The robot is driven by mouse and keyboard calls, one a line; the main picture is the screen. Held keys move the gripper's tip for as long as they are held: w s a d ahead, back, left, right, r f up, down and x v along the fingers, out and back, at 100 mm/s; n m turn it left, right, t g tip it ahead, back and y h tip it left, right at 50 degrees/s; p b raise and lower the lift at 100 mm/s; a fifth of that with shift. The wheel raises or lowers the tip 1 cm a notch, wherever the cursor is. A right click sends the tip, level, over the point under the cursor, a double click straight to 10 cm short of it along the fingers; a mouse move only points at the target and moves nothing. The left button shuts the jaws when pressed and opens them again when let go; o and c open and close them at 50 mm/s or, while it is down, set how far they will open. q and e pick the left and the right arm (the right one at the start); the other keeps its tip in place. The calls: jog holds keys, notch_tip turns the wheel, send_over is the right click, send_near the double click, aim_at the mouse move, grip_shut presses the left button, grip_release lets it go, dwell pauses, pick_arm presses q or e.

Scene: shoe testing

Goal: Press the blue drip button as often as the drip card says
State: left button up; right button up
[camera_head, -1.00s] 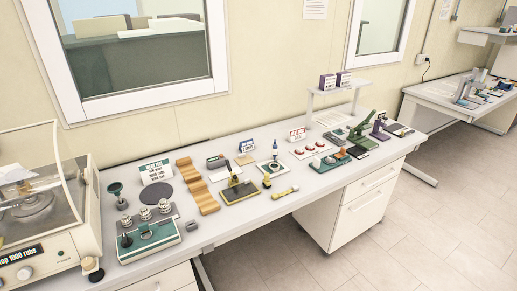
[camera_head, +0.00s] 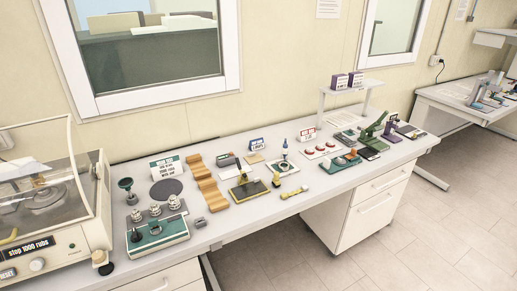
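A small card with a blue header (camera_head: 257,145) stands toward the back of the bench, near the middle. Its print is too small to read. To its right is a dropper-like stand with a dark blue top (camera_head: 285,147) on a white base with a dark round pad (camera_head: 283,168). I cannot make out a separate blue button on it. Neither of my grippers shows in this view.
A rub tester (camera_head: 50,215) with a clear lid fills the left end of the bench. A teal press block (camera_head: 157,232), tan wavy strip (camera_head: 207,182), yellow-and-black fixture (camera_head: 247,190) and white shelf (camera_head: 350,86) stand around.

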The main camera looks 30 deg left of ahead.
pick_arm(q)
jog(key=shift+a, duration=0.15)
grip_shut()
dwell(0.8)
